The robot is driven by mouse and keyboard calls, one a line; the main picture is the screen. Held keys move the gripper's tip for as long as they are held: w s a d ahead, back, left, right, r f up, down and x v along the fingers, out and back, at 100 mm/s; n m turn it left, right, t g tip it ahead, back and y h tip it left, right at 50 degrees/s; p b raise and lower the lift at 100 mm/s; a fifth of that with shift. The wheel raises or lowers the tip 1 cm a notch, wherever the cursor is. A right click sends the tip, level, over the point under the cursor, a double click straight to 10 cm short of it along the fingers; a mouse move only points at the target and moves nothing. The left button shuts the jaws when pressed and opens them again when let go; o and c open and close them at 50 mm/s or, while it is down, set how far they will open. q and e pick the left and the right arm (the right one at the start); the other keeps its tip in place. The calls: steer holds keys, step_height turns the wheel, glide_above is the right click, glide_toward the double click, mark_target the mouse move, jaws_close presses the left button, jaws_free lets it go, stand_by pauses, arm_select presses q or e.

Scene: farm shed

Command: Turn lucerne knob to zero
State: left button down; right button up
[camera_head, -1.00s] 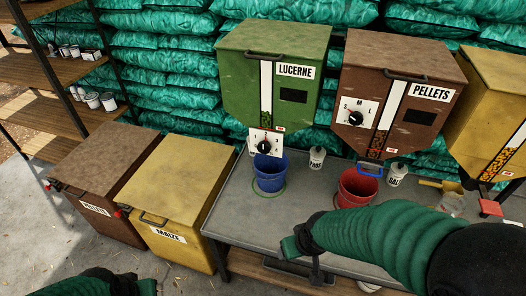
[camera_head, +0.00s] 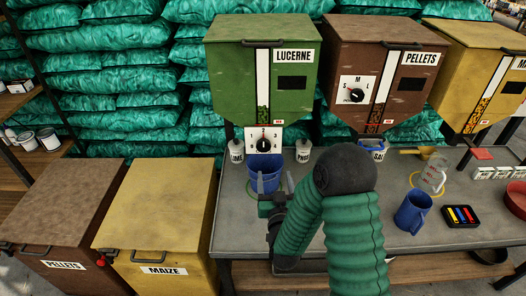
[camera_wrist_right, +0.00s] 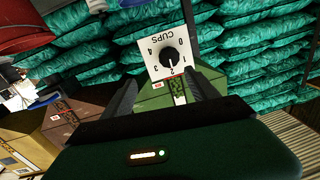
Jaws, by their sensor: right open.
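The green lucerne dispenser (camera_head: 228,85) hangs over the bench. Its dark round knob (camera_head: 263,146) sits on a white number plate below the front. In the right wrist view the plate appears upside down, and the knob (camera_wrist_right: 169,57) has its white mark towards the 2. My right gripper (camera_head: 275,182) is open and empty, in front of the blue bucket (camera_head: 265,160) and below the knob. In the wrist view the knob lies beyond the gap between the fingers (camera_wrist_right: 163,85), apart from them. My left gripper is not in view.
The brown pellets dispenser (camera_head: 415,85) with its own knob is to the right. A blue jug (camera_head: 413,212) and dark tray (camera_head: 462,218) are on the bench's right part. A yellow maize bin (camera_head: 165,205) stands left of the bench.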

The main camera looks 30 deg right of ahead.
glide_toward(267, 148)
steer(key=w, duration=0.3)
steer(key=w+r, duration=0.1)
steer(key=w, duration=0.1)
steer(key=shift+w+d, duration=0.15)
steer(key=shift+w, duration=0.1)
steer(key=w+d, duration=0.2)
steer(key=d, duration=0.1)
steer(key=shift+w+d+f, duration=0.1)
steer(key=shift+w+f, duration=0.15)
steer(key=shift+f, duration=0.15)
steer(key=shift+d+f, duration=0.15)
steer(key=shift+d, duration=0.25)
steer(key=shift+a, duration=0.25)
steer(key=shift+a+r, duration=0.3)
steer(key=shift+a, duration=0.3)
steer(key=c, duration=0.5)
steer(key=shift+c, duration=1.3)
steer(key=shift+d, duration=0.3)
steer(key=c, duration=0.5)
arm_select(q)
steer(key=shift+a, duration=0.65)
